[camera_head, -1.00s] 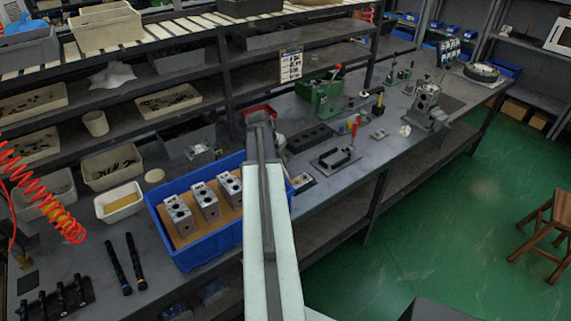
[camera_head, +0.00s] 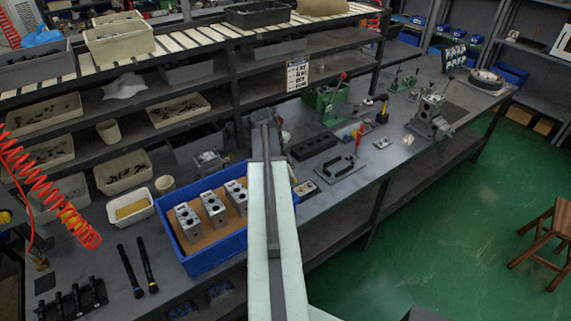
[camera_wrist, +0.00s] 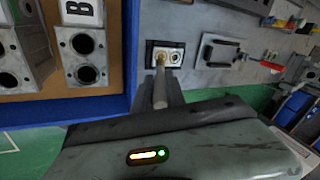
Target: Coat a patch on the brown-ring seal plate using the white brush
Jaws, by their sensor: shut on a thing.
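The seal plate (camera_wrist: 151,46) is a small dark-framed plate with a pale face, lying on the bench right of the blue crate. In the wrist view a brown ring is on its left and a white ring on its right. It also shows in the head view (camera_head: 306,188), just right of my arm. My gripper (camera_wrist: 161,88) is shut on the pale brush (camera_wrist: 160,92). The brush points at the plate, its tan tip overlapping the brown ring; I cannot tell if it touches. In the head view my arm hides the brush and the gripper's fingers.
The blue crate (camera_head: 199,263) with several metal valve blocks stands close left of the plate. A black-handled fixture (camera_head: 339,168) and a long dark block (camera_head: 314,148) lie to the right. Shelving (camera_head: 233,110) rises behind the bench.

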